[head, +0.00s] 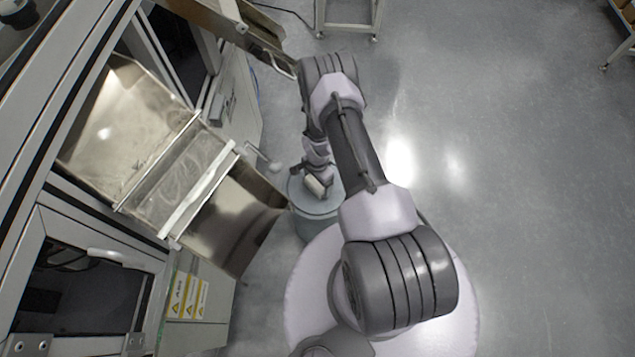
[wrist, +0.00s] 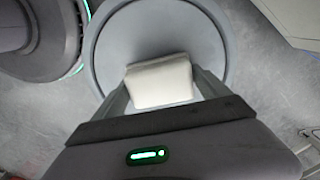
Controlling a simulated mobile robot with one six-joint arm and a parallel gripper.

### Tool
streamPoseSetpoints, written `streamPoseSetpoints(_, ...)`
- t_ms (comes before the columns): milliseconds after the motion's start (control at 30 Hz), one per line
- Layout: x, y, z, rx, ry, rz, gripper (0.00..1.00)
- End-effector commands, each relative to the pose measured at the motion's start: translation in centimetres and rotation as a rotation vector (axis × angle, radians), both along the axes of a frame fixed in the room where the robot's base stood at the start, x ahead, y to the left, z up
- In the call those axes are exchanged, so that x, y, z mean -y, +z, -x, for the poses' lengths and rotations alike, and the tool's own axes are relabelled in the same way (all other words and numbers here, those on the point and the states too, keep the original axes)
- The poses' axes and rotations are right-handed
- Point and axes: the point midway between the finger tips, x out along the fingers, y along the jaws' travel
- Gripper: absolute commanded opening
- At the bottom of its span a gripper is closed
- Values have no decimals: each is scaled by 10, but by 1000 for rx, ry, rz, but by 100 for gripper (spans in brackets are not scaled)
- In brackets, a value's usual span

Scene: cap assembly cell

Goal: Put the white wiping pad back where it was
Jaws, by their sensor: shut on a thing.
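The white wiping pad (wrist: 160,82) is between the two fingers of my gripper (wrist: 162,90) in the wrist view. My gripper is shut on it. The pad is over the round grey top of a drum-like stand (wrist: 155,30). I cannot tell whether the pad touches that top. In the head view the pad (head: 315,186) shows as a small pale block at the end of my arm, over the round stand (head: 316,228). My gripper (head: 316,180) is partly hidden there by my own wrist.
A machine with shiny metal chute plates (head: 232,212) stands left of the stand. A thin rod with a pale round end (head: 272,167) sticks out close to the stand. A wheeled frame (head: 348,15) stands at the back.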

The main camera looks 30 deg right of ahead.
Motion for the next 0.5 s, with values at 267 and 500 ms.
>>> streamPoseSetpoints(267,0,-2,0,0,0,0,100)
streamPoseSetpoints(500,0,16,0,0,0,0,100)
